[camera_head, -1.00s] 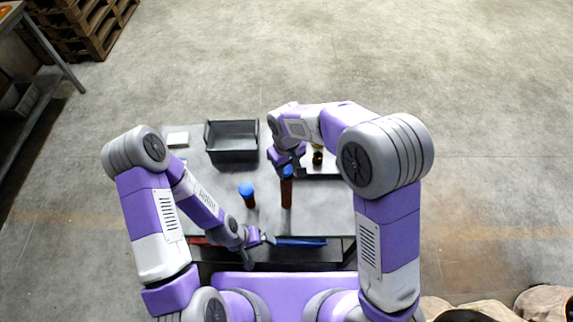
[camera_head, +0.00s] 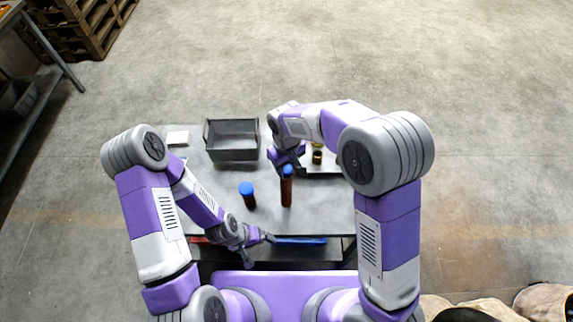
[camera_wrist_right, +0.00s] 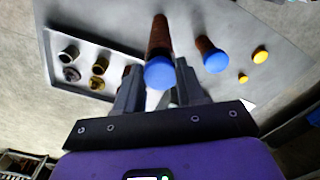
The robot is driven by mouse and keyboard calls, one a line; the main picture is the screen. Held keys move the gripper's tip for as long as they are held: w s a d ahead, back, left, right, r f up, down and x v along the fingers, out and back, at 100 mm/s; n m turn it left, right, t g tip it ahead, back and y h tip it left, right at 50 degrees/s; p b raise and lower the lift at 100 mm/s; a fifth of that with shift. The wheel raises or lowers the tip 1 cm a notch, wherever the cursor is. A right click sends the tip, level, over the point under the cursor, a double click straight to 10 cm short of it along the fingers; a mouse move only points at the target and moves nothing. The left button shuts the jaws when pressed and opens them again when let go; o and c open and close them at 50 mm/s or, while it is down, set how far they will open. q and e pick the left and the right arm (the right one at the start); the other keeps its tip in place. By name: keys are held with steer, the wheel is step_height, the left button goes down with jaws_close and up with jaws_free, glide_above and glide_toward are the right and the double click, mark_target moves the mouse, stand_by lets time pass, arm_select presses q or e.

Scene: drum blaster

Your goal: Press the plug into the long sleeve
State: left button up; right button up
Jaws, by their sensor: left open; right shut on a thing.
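The long sleeve (camera_head: 286,193) is a tall reddish-brown tube standing upright on the grey table. A blue plug (camera_head: 288,171) is at its top; the wrist view shows the plug's round blue face (camera_wrist_right: 159,73) in line with the brown tube (camera_wrist_right: 159,35). I cannot tell how deep it sits. My right gripper (camera_head: 290,166) is over the sleeve, shut on the blue plug, with a finger on either side in the wrist view (camera_wrist_right: 159,84). My left gripper (camera_head: 262,250) is open and empty by the table's front edge.
A shorter brown tube with a blue top (camera_head: 247,190) stands close to the left. A black bin (camera_head: 232,142) is at the back. A tray (camera_wrist_right: 110,52) holds several small round parts. Two yellow round pieces (camera_wrist_right: 260,55) lie beyond the shorter tube.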

steer(key=shift+f+b, duration=0.45)
steer(key=shift+f, duration=0.35)
stand_by(1.4)
steer(key=o, duration=1.6)
steer(key=shift+r, duration=0.1)
steer(key=shift+r+p, duration=1.95)
steer(key=shift+r, duration=0.55)
steer(key=shift+f, duration=0.15)
